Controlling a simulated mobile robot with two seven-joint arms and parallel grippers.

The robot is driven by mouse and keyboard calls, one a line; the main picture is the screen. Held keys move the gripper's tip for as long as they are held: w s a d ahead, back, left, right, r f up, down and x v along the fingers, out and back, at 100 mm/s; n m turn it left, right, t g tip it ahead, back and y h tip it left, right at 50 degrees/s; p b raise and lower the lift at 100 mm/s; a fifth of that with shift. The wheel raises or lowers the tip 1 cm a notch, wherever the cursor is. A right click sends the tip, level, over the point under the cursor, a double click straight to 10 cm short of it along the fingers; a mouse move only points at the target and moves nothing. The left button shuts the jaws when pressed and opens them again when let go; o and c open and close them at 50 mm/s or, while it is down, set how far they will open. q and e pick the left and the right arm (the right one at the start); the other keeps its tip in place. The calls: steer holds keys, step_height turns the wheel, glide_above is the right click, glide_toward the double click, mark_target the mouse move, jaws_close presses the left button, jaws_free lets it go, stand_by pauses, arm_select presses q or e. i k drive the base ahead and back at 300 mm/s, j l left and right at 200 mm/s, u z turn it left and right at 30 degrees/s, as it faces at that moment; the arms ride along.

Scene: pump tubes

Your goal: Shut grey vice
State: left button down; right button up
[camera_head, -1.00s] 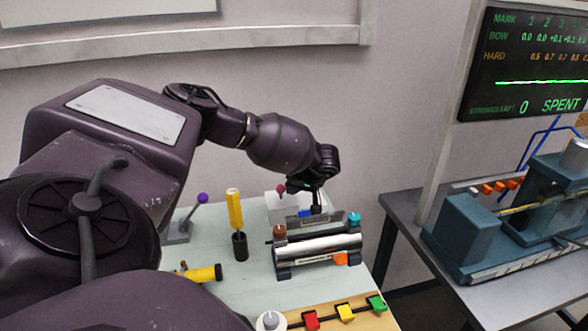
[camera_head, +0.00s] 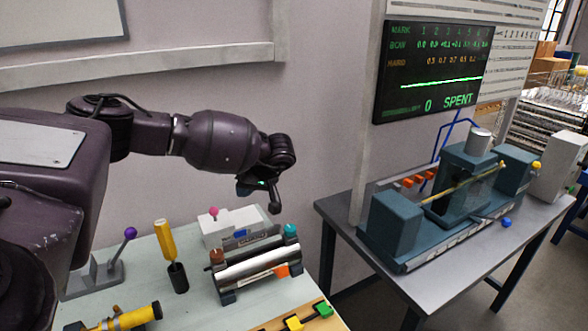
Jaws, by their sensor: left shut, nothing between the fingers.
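A light grey block-shaped fixture (camera_head: 222,227), which looks like the grey vice, stands at the back of the pale bench. It has a pink ball knob on top and a small blue piece (camera_head: 240,234) at its front. The roller rack before it hides its lower front, so I cannot tell how far its jaws are apart. My left gripper (camera_head: 274,207) is shut and empty, pointing down above the fixture's right end and apart from it. My right gripper is not in view.
A rack with a shiny roller (camera_head: 255,265) stands in front of the fixture. A yellow-handled tool in a black holder (camera_head: 178,277) and a purple-knobbed lever (camera_head: 130,233) stand left. A blue-green machine (camera_head: 395,225) sits on the right-hand table, beyond a gap.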

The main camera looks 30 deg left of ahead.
mark_target(130, 233)
steer(key=l, duration=0.5)
steer(key=i+l, duration=0.15)
steer(key=l, duration=0.8)
steer(key=i, duration=0.05)
